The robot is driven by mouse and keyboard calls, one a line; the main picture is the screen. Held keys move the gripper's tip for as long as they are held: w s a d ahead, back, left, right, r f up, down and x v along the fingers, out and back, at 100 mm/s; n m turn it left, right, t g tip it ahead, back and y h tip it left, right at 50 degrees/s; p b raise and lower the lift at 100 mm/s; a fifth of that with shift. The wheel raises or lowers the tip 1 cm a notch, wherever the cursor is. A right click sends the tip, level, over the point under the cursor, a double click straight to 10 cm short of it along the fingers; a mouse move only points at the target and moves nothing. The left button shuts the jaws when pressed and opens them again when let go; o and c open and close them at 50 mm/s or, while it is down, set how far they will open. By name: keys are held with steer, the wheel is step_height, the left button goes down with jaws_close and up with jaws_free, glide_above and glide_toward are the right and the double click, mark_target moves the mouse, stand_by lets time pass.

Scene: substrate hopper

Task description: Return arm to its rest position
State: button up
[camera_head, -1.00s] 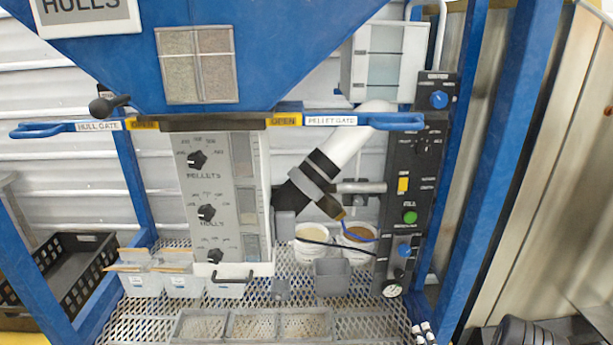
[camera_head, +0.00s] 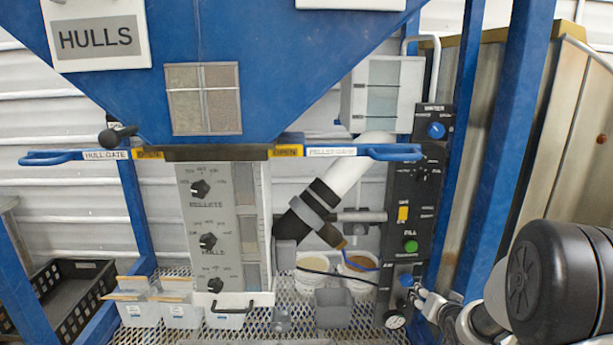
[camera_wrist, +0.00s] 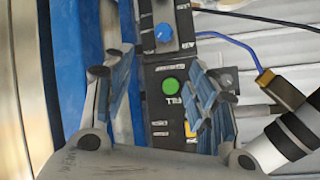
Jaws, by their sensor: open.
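My gripper (camera_head: 428,300) shows at the lower right in the head view, beside the lower end of the black control panel (camera_head: 418,185). My dark arm joint fills the right corner. In the wrist view my gripper (camera_wrist: 165,88) is open, its two blue-padded fingers well apart with nothing between them. The panel's green button (camera_wrist: 169,85) and blue knob (camera_wrist: 163,32) show behind the gap between the fingers. I cannot tell the exact distance from the fingers to the panel.
A blue hopper frame (camera_head: 490,150) rises close by my arm. Two gate handles (camera_head: 395,152) (camera_head: 50,157) stick out under the hopper. White buckets (camera_head: 358,265) and a small grey bin (camera_head: 333,308) stand on the mesh shelf. A black crate (camera_head: 65,295) is at left.

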steer(key=s+a+r+n+g, duration=0.2)
steer(key=s+a+r, duration=0.3)
steer(key=s+r, duration=0.35)
steer(key=s+a+r+n+g, duration=0.1)
steer(key=s+a, duration=0.3)
steer(key=s, duration=0.5)
steer(key=s+a+r+n+g+y, duration=0.1)
steer(key=s+a, duration=0.3)
steer(key=s, duration=0.6)
steer(key=s+a+r+n+g, duration=0.1)
steer(key=s+a+g, duration=0.2)
steer(key=s, duration=0.7)
steer(key=shift+a+r+n+y, duration=0.3)
steer(key=shift+a+r+n, duration=0.1)
steer(key=shift+a, duration=0.05)
steer(key=shift+c, duration=0.2)
